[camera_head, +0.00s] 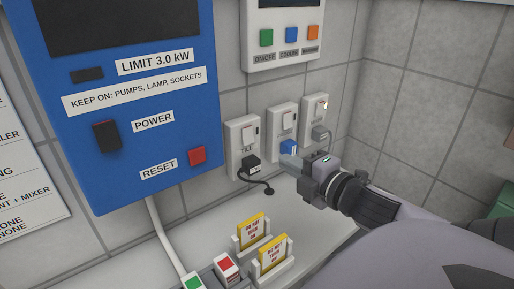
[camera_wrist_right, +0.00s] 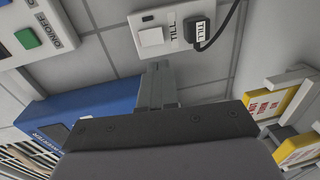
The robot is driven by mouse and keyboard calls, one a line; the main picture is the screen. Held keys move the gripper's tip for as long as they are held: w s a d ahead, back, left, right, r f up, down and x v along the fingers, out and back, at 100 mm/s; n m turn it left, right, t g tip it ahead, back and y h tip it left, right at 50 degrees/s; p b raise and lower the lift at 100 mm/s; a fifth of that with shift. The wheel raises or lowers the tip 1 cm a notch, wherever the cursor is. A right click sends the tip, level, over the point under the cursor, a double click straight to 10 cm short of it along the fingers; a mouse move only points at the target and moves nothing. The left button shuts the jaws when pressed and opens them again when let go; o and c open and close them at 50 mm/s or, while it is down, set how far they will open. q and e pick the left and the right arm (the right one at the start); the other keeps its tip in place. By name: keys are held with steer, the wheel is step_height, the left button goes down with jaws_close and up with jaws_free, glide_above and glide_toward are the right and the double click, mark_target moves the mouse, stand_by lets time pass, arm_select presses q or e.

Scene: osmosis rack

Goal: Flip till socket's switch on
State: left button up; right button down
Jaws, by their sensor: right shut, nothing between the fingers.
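The till socket (camera_head: 242,138) is the leftmost of three white wall sockets in the head view. It has a white rocker switch (camera_head: 247,133) and a black plug (camera_head: 250,165) below it. In the right wrist view the till socket (camera_wrist_right: 172,12) is at the top, with its switch (camera_wrist_right: 152,37) beside the black plug (camera_wrist_right: 200,27) labelled TILL. A small window by the switch looks dark. My right gripper (camera_head: 290,160) is shut and empty, in front of the sockets, low and right of the till switch. Its fingers (camera_wrist_right: 157,70) appear just below the switch in the wrist view. My left gripper is out of view.
The right socket (camera_head: 314,107) holds a grey plug (camera_head: 320,132). A blue power box (camera_head: 120,165) hangs left. Yellow DO NOT TURN ON cards (camera_head: 251,230) stand on the counter below.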

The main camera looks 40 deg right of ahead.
mark_target(249, 142)
steer(key=shift+w+d+f+p, duration=0.15)
steer(key=shift+w+d+f, duration=0.1)
steer(key=shift+w, duration=1.7)
steer(key=shift+w+d+f+p, duration=0.15)
steer(key=shift+w+d+f, duration=0.05)
steer(key=shift+w, duration=1.7)
steer(key=shift+w+d+f+p, duration=0.15)
steer(key=shift+w+d+f, duration=0.1)
steer(key=shift+w, duration=1.7)
steer(key=shift+f, duration=0.1)
steer(key=shift+w+f+t+b, duration=0.15)
steer(key=shift+f+t+b, duration=0.15)
steer(key=shift+b, duration=0.75)
steer(key=shift+r, duration=0.3)
